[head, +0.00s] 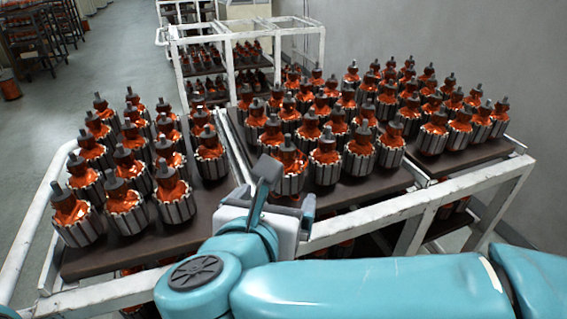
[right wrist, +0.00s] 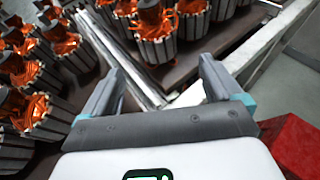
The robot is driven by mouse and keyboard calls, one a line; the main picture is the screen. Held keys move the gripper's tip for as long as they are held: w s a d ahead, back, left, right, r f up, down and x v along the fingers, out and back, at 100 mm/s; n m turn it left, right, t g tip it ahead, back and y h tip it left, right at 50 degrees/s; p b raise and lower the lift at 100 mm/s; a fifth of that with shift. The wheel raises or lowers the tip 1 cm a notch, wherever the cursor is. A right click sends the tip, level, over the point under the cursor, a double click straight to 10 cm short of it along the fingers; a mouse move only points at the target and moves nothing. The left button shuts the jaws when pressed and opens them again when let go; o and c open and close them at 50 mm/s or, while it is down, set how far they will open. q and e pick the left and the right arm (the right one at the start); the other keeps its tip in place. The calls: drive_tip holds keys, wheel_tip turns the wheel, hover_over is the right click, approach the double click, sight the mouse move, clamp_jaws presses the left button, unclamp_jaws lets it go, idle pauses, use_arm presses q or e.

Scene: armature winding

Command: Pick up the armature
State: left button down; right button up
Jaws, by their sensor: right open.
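Many armatures, with grey slotted cores, orange windings and grey shafts, stand upright in rows on the brown shelf boards (head: 215,200) of a white cart. The armature (head: 290,172) nearest my right gripper (head: 284,192) stands just beyond its fingers, which partly hide its base. My right gripper is open and empty over the front of the cart. In the right wrist view, the gripper (right wrist: 160,85) spans a pale divider rail, and an armature (right wrist: 156,38) stands ahead, apart from the fingers. My left gripper is out of view.
A white cart rail (head: 400,208) runs along the front right edge, and a divider rail (head: 233,145) separates the boards. A second white rack (head: 228,42) with armatures stands behind. A red surface (right wrist: 298,148) shows at the right wrist view's lower right. Grey floor lies open at left.

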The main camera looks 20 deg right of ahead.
sight(283, 181)
drive_tip(key=shift+w+d+f, duration=0.25)
drive_tip(key=shift+w+d, duration=0.35)
drive_tip(key=shift+d, duration=0.2)
drive_tip(key=p+x, duration=0.1)
drive_tip(key=x, duration=0.2)
drive_tip(key=p+x, duration=0.1)
drive_tip(key=x, duration=0.1)
drive_tip(key=shift+w+a+r+p, duration=0.25)
drive_tip(key=shift+w+p, duration=0.1)
drive_tip(key=shift+w, duration=0.1)
drive_tip(key=shift+w+d+f, duration=0.1)
drive_tip(key=shift+d, duration=0.05)
drive_tip(key=shift+w, duration=0.1)
drive_tip(key=c, duration=1.6)
drive_tip(key=shift+r+b, duration=0.35)
drive_tip(key=shift+r, duration=9.15)
